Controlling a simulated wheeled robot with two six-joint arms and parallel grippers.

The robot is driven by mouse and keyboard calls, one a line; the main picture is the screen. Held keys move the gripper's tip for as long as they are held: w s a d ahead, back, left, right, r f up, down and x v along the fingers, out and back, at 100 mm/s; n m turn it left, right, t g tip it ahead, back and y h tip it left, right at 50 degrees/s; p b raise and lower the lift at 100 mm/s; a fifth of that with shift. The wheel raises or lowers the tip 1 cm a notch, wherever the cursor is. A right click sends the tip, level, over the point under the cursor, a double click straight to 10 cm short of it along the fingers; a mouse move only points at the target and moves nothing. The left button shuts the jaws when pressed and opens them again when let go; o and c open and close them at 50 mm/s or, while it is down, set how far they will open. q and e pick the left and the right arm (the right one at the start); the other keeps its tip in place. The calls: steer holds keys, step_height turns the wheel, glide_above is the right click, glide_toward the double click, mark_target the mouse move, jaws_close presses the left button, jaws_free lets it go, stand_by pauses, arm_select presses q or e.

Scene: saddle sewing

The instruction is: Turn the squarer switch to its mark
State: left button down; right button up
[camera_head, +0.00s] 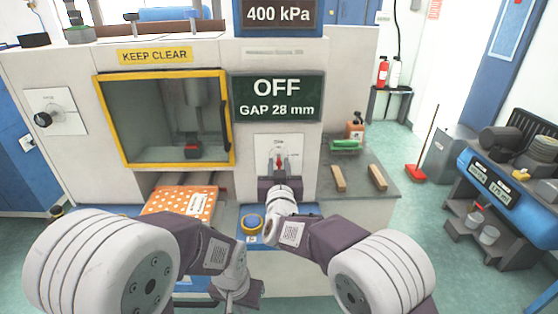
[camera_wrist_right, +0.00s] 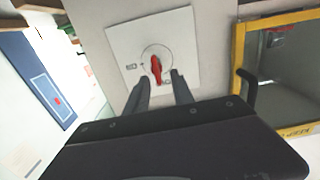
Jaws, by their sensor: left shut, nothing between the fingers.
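A red switch knob (camera_wrist_right: 156,68) sits on a white plate (camera_wrist_right: 118,38) with a dial circle and small labels too blurred to read. I take it to be the squarer switch; in the head view the knob (camera_head: 278,159) is small, on the machine's front below the dark display. It stands roughly upright in the right wrist view. My right gripper (camera_wrist_right: 162,78) is open, its two fingers pointing at the plate on either side of the knob's near end. Contact cannot be told. My left gripper (camera_head: 236,292) is low in front of the machine, shut and empty.
The display (camera_head: 278,98) reads OFF and GAP 28 mm. A yellow-framed window (camera_head: 165,75) is left of the switch. An orange dotted piece (camera_head: 182,203) and a blue round button (camera_head: 252,222) are below. A side counter (camera_head: 372,160) holds wooden blocks and a green-handled tool.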

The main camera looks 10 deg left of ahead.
steer(key=shift+x, duration=1.1)
jaws_close()
steer(key=shift+d, duration=0.1)
